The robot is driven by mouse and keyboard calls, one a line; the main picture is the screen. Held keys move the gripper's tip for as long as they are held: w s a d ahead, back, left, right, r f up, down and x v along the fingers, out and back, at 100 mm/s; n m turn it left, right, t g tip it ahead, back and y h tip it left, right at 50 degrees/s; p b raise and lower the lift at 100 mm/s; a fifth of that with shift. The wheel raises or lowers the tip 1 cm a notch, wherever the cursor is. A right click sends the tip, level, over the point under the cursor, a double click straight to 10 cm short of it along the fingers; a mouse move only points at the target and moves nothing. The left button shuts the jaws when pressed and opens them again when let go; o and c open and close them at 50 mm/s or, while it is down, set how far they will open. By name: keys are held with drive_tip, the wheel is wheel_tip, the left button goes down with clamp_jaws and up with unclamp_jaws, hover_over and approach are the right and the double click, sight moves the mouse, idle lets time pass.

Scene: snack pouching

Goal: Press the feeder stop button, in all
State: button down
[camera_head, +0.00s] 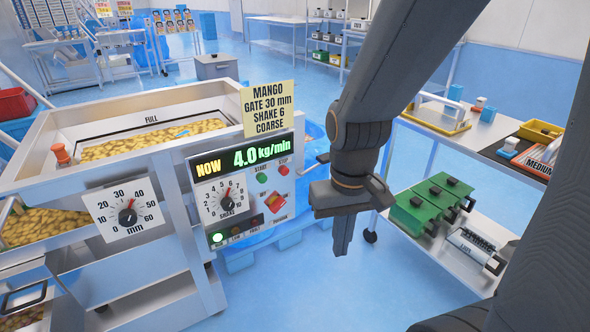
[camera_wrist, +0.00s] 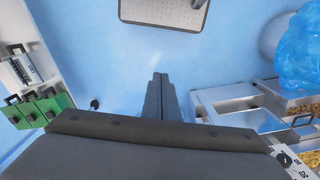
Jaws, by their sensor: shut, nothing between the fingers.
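The feeder control panel (camera_head: 207,222) is on the front of the metal feeder at left. Its display (camera_head: 242,158) reads NOW 4.0 kg/min. The red stop button (camera_head: 283,171) is at the panel's upper right, under the word STOP, beside the green start button (camera_head: 262,178). My gripper (camera_head: 340,250) is shut and empty, pointing down in the free space right of the panel, apart from the button. In the wrist view my shut gripper (camera_wrist: 158,85) shows over the blue floor. The stop button cannot be made out there.
A yellow card (camera_head: 268,108) reads MANGO, GATE 30 mm, SHAKE 6, COARSE. A red-and-yellow switch (camera_head: 275,202) and the shake dial (camera_head: 227,202) sit lower on the panel. A gate dial (camera_head: 127,216) is further left. A cart (camera_head: 455,262) with green boxes (camera_head: 425,208) stands at right.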

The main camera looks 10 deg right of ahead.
sight(285, 171)
drive_tip(key=w+d+f+m+t+y+p, duration=0.1)
drive_tip(key=w+f+t, duration=0.3)
drive_tip(key=w, duration=1.1)
drive_tip(key=w+f+m+t+p, duration=0.1)
drive_tip(key=w+f+m+t, duration=0.3)
drive_tip(key=w, duration=1.1)
drive_tip(key=shift+d+f+t+y, duration=0.35)
drive_tip(key=shift+f+t+y, duration=0.05)
drive_tip(key=shift+f, duration=0.5)
drive_tip(key=w+a+b, duration=0.1)
drive_tip(key=w+a, duration=0.1)
drive_tip(key=w, duration=0.6)
drive_tip(key=shift+w+a, duration=0.2)
drive_tip(key=shift+a, duration=0.2)
drive_tip(key=shift+w, duration=0.1)
drive_tip(key=shift+w+a, duration=0.1)
drive_tip(key=shift+w, duration=0.2)
